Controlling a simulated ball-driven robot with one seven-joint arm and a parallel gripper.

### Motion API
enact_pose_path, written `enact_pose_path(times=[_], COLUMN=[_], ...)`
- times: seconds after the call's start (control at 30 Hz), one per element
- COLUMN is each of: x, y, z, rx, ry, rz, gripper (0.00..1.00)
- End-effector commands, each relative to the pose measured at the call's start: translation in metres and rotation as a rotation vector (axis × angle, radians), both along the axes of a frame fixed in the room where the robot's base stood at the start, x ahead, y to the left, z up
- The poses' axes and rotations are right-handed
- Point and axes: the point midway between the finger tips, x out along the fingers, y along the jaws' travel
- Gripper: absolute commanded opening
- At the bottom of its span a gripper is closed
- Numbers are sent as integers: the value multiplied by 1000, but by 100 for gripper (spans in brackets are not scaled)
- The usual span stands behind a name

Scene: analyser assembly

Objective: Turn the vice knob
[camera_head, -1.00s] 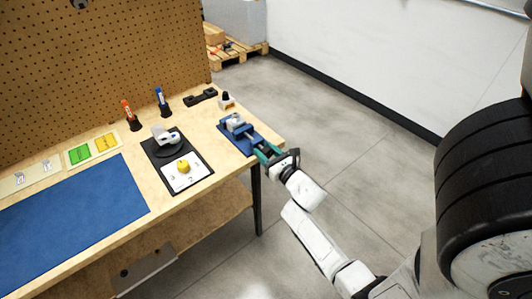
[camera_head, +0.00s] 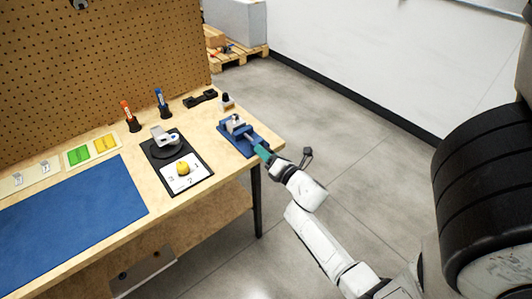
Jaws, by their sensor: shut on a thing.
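The vice (camera_head: 236,125) is a small grey and blue device on a blue base (camera_head: 242,147) at the right end of the workbench. My gripper (camera_head: 261,150), with green fingers, reaches in from the right to the vice's near right end. Its fingers are shut on the vice knob, which they hide almost entirely. The knob's exact angle cannot be seen.
A small white bottle (camera_head: 227,101) stands close behind the vice. Floor right of the bench is clear.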

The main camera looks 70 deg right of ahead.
Motion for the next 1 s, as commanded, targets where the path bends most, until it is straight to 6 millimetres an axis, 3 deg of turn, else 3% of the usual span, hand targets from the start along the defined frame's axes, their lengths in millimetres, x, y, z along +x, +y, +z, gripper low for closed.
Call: enact_pose_path(times=[0.77,0.8,1.0], x=[-1,-1,-1], y=[0,0,0], z=[-3,-3,-4], rx=[92,92,91], ry=[-50,-49,-46], rz=[-2,-1,-2], gripper=[14,47,66])
